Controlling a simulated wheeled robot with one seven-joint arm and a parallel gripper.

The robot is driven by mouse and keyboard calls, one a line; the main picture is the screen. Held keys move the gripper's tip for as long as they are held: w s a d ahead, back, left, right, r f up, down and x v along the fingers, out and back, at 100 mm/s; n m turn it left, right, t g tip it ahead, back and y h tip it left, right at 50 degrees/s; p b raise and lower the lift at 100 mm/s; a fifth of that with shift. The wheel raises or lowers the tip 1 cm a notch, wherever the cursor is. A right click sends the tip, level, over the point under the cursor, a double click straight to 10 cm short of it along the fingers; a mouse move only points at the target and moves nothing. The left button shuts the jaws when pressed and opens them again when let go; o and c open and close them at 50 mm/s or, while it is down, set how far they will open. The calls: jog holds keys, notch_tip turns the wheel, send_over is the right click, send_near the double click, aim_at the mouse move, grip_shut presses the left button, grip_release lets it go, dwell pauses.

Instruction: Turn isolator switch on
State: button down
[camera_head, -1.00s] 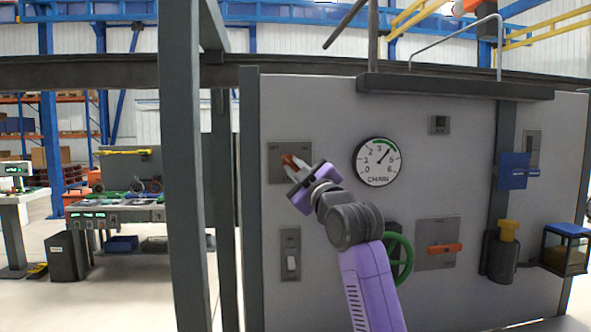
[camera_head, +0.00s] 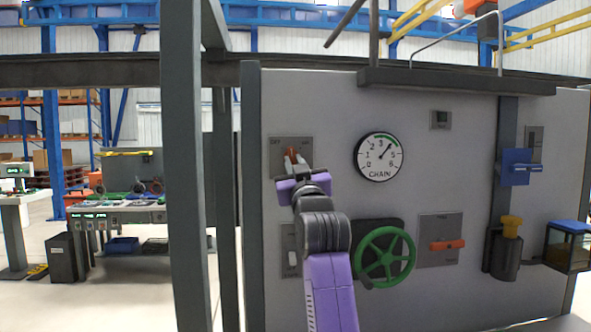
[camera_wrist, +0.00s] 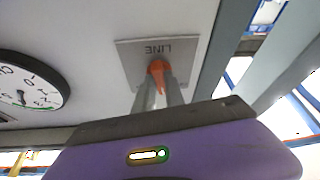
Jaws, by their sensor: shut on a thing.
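A grey plate (camera_head: 277,146) with an orange rotary handle (camera_head: 291,154) is on the upper left of the panel. "OFF" is faintly legible at its upper left. In the wrist view the plate (camera_wrist: 128,50) reads "LINE" upside down, and the orange handle (camera_wrist: 156,68) sits between my fingers. My gripper (camera_head: 297,168) is shut on this handle, which looks close to upright in the head view. My gripper also shows in the wrist view (camera_wrist: 160,88). The lower part of the plate is hidden behind my gripper in the head view.
A round CHAIN gauge (camera_head: 379,157) is right of the plate. Below are a green handwheel (camera_head: 385,257), another plate with a horizontal orange handle (camera_head: 447,244), and a white rocker switch (camera_head: 292,258) partly behind my arm. A grey post (camera_head: 185,170) stands to the left.

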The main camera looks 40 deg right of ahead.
jog(key=shift+w+a+r+m+g+h+b, duration=0.15)
jog(key=shift+m+g+h+b, duration=0.8)
jog(key=shift+m, duration=1.65)
jog(key=shift+a+f+m+g+h+b, duration=0.1)
jog(key=shift+m+g+h+b, duration=0.8)
jog(key=shift+m, duration=1.7)
jog(key=shift+w+a+r+m+g+h+b, duration=0.15)
jog(key=shift+m+g+h+b, duration=0.8)
jog(key=shift+m, duration=1.65)
jog(key=shift+g+b, duration=0.3)
jog(key=shift+b, duration=0.05)
jog(key=c, duration=1.4)
grip_release()
jog(key=b+v, duration=0.1)
jog(key=v, duration=0.7)
jog(key=shift+s+d, duration=0.1)
